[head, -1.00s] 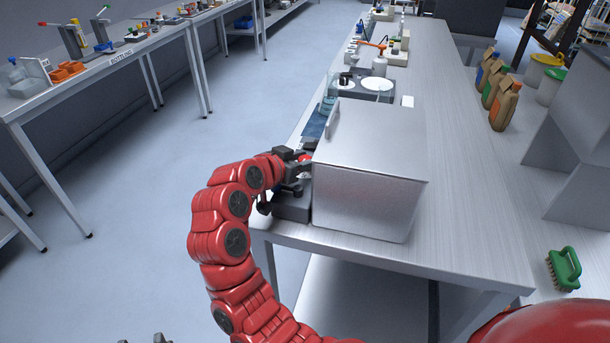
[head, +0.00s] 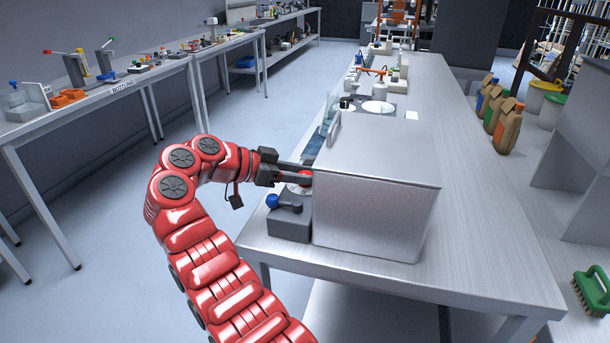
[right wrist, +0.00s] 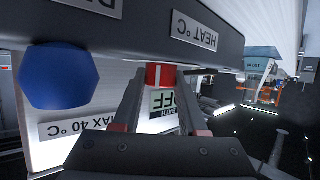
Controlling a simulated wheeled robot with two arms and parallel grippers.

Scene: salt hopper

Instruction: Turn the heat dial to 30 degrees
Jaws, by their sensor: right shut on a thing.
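The heat dial's red knob (right wrist: 160,75) has a white line on its face. It sits beside a plate lettered HEAT °C (right wrist: 195,31), upside down in the right wrist view. My right gripper (head: 300,173) is shut on this red knob, at the left side of the steel box (head: 375,205); it also shows in the right wrist view (right wrist: 161,88). The dial's scale is hidden or too small to read, so its setting cannot be told. A plate reading BATH OFF (right wrist: 164,103) shows between the fingers. My left gripper is not in view.
A blue knob (head: 272,201) on a grey block (head: 290,222) stands just in front of the dial; it is large in the right wrist view (right wrist: 58,77). A MAX 40 °C label (right wrist: 80,127) is near it. Brown bottles (head: 508,125) and a green brush (head: 596,290) lie further right.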

